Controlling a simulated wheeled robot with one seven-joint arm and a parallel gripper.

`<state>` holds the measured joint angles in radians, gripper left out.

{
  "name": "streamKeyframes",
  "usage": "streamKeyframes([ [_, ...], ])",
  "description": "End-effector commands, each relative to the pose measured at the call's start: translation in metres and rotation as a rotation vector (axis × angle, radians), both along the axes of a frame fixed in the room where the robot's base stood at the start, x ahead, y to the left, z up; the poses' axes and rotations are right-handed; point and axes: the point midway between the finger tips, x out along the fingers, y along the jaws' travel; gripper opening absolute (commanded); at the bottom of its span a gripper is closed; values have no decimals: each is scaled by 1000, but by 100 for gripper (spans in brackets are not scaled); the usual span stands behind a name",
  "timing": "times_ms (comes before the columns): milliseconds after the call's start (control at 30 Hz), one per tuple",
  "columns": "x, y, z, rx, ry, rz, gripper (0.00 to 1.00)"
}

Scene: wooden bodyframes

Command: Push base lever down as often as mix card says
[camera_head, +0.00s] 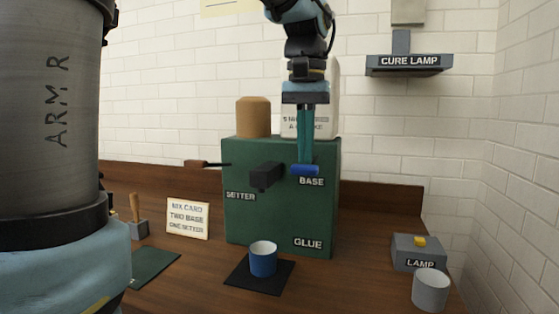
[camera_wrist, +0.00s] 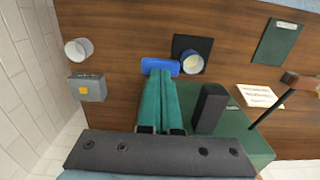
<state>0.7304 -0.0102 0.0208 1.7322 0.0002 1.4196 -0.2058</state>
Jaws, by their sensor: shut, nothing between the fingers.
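The green glue machine (camera_head: 235,222) stands on the wooden bench. The blue base lever (camera_head: 305,170) is on its front, above the BASE label, and looks about level. The dark setter lever (camera_head: 265,176) is to its left. The mix card (camera_head: 188,218) reads TWO BASE, ONE SETTER. My gripper (camera_head: 305,160) is shut and empty, pointing down with its teal fingertips at the base lever; whether they touch it I cannot tell. In the wrist view the fingertips end beside the blue lever (camera_wrist: 160,67). A blue cup (camera_head: 263,262) stands on a black mat (camera_head: 236,277) below the levers.
At the right are the grey lamp box (camera_head: 405,252) with a yellow button and a grey cup (camera_head: 430,290). The cure lamp (camera_head: 408,64) hangs on the wall. A tan canister (camera_head: 253,117) tops the machine.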

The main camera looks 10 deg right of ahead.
Motion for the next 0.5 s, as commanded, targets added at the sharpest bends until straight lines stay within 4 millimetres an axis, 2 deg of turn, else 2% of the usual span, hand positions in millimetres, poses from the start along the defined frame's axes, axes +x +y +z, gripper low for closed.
streamKeyframes([
  [33,0,0,8,0,0,0,0],
  [500,0,0,43,0,0,0,0],
])
